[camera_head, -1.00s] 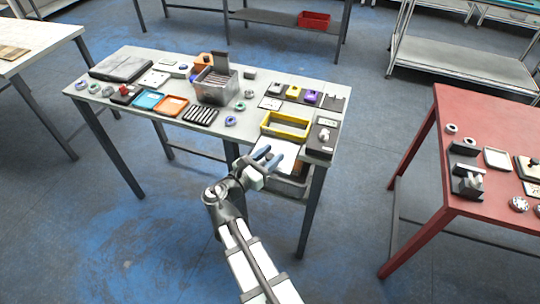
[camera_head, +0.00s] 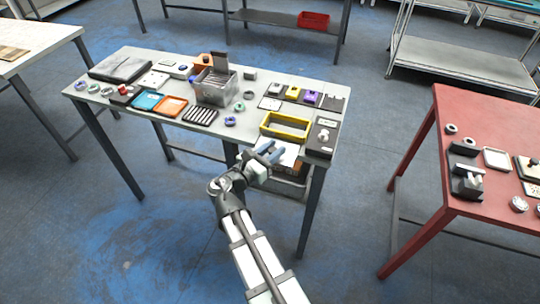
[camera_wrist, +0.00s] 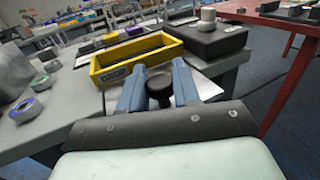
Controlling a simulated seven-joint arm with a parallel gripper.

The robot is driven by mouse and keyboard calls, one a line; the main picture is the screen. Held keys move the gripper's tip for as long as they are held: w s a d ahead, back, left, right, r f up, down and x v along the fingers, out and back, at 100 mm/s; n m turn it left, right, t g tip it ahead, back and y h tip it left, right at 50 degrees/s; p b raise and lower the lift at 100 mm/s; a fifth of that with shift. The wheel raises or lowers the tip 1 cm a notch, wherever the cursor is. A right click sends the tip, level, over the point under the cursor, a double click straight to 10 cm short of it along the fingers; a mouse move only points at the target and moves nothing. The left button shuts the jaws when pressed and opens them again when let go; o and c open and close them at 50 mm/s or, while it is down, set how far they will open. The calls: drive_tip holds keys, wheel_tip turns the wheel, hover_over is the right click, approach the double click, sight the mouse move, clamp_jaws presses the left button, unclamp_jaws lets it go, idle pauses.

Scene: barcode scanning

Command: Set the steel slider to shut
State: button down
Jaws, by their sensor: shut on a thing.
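A pale steel plate, the slider (camera_head: 290,154), sticks out at the front edge of the grey table, in front of a yellow open bin (camera_head: 285,127). In the wrist view the slider (camera_wrist: 207,88) lies under my fingers and carries a dark round knob (camera_wrist: 160,88). My gripper (camera_head: 270,152) is at the slider. In the wrist view its two blue fingers (camera_wrist: 160,92) stand on either side of the knob and are shut on it. The slider's far end is hidden.
A dark box with a light knob (camera_head: 322,138) stands right of the bin. A grey container (camera_head: 290,188) hangs below the table front. Several parts and trays crowd the tabletop to the left. A red table (camera_head: 440,210) stands to the right across open floor.

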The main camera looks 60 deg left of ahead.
drive_tip(key=shift+w+a+r, duration=0.2)
drive_tip(key=shift+w+a, duration=0.3)
drive_tip(key=shift+a, duration=0.05)
drive_tip(key=c, duration=0.9)
unclamp_jaws()
drive_tip(key=shift+f, duration=0.1)
drive_tip(key=shift+s+d, duration=0.1)
drive_tip(key=v, duration=1.3)
drive_tip(key=shift+s, duration=0.35)
drive_tip(key=shift+d, duration=0.15)
drive_tip(key=shift+c, duration=0.3)
